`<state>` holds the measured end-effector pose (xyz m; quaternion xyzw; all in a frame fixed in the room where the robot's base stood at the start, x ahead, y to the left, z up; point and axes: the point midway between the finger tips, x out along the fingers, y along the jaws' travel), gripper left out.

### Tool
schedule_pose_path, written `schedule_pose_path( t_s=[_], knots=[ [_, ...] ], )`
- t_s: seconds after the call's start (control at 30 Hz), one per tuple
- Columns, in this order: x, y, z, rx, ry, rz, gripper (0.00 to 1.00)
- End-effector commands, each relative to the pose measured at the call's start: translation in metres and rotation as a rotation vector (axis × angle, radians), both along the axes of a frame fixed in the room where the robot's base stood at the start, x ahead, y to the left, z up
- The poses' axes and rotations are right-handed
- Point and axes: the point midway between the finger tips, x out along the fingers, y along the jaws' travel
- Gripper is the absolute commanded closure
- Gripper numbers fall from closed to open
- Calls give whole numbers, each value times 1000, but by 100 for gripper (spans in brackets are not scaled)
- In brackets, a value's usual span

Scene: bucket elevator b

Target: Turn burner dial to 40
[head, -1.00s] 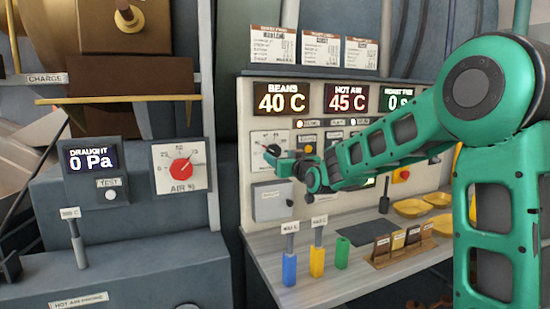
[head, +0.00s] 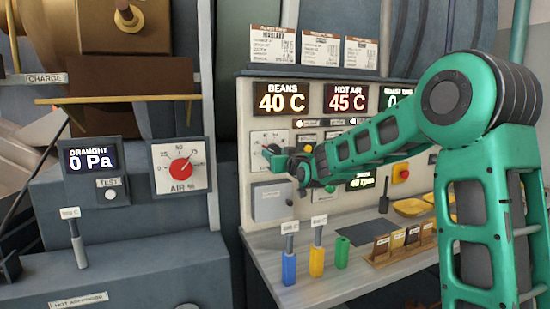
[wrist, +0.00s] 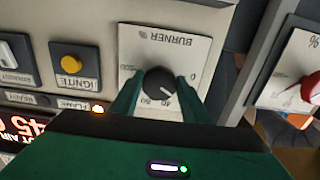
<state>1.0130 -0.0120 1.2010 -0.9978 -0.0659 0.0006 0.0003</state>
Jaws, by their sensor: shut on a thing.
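The burner dial (wrist: 160,83) is a round black knob on a white plate marked "BURNER %", which appears upside down in the wrist view. My gripper (wrist: 158,92) has a green finger on each side of the knob and is shut on it. The white mark on the knob points to the lower right in that view, close to the printed 40; part of the scale is hidden by the right finger. In the head view my gripper (head: 273,153) reaches the burner plate (head: 262,136) and hides most of the dial.
The beans display (head: 281,98) reads 40 C and the hot air display (head: 347,97) reads 45 C. A red air dial (head: 180,169) stands left. Blue and yellow-handled tools stand on the counter below.

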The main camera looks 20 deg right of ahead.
Motion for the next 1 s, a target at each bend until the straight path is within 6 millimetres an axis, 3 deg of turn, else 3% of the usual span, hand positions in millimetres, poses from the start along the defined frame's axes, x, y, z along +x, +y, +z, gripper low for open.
schedule_pose_path(
  t_s=[0.37, 1.0],
  knots=[
    [0, 1, 0, 115, 15, 1, 81],
    [0, 0, 1, 577, 77, -2, 81]
  ],
)
